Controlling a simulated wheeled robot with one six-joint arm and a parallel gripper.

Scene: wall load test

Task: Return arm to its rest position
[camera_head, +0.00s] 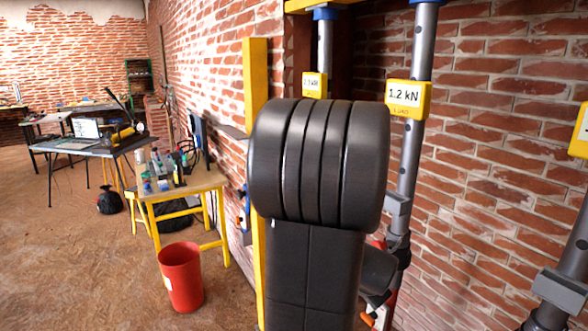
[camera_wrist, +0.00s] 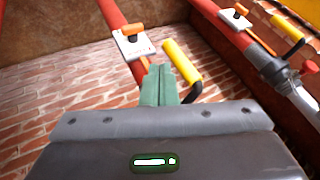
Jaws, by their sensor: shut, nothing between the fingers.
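My black arm fills the middle of the head view, raised in front of the brick wall, and my gripper is hidden there. In the wrist view my gripper (camera_wrist: 159,72) shows as two green fingers pressed together, with nothing between them. A yellow handle (camera_wrist: 181,60) on a dark bent lever is just right of the fingertips; I cannot tell whether they touch. Behind the fingertips, a red post (camera_wrist: 112,15) carries a white plate (camera_wrist: 133,46) with an orange knob.
Grey props with load signs, one reading 1.2 kN (camera_head: 407,97), stand by the brick wall (camera_head: 500,130). A yellow post (camera_head: 256,85) is behind my arm. A red bucket (camera_head: 181,278) and a cluttered yellow-legged bench (camera_head: 205,184) stand left. Open floor (camera_head: 75,260) lies further left.

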